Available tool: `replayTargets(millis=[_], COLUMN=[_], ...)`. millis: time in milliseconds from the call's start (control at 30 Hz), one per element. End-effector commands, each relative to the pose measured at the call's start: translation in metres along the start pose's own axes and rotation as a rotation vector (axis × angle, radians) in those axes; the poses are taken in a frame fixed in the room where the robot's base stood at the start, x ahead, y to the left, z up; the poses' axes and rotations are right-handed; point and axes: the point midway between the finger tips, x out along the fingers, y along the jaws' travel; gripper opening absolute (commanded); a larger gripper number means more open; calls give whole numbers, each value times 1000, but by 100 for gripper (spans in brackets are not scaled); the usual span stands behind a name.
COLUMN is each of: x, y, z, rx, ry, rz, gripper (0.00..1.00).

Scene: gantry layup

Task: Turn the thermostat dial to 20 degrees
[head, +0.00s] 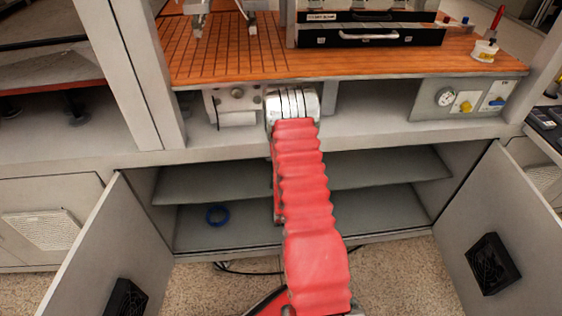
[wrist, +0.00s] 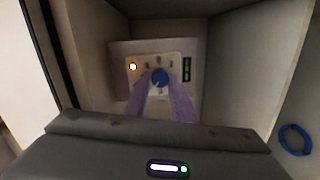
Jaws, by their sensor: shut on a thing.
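The thermostat dial (wrist: 160,75) is a round blue knob on a pale panel (wrist: 122,60) in the wrist view. Small marks stand around its upper side, too small to read. My gripper (wrist: 160,86) reaches the panel with its two purple fingers, shut on the dial with one fingertip at each side. The lower part of the dial is partly hidden between the fingers. In the head view my red arm hides the gripper and the dial.
A lit orange lamp (wrist: 133,67) and a dark strip with green marks (wrist: 187,69) flank the dial. Recess walls stand close around the panel. A blue ring (head: 217,215) lies in the open cabinet below. The cabinet's left door (head: 95,245) and right door (head: 490,220) stand open.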

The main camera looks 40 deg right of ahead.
Motion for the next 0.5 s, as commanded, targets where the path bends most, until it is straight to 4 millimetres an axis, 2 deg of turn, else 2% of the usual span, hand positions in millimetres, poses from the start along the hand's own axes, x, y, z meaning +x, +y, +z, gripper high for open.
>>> replayTargets(millis=[33,300,333,500], x=[0,0,0,0], y=[-2,-3,-3,-2], z=[-5,-5,-5,-3], rx=[-2,-1,-1,-1], ry=[13,12,12,7], rz=[-5,-7,-7,-5], gripper=[0,0,24,36])
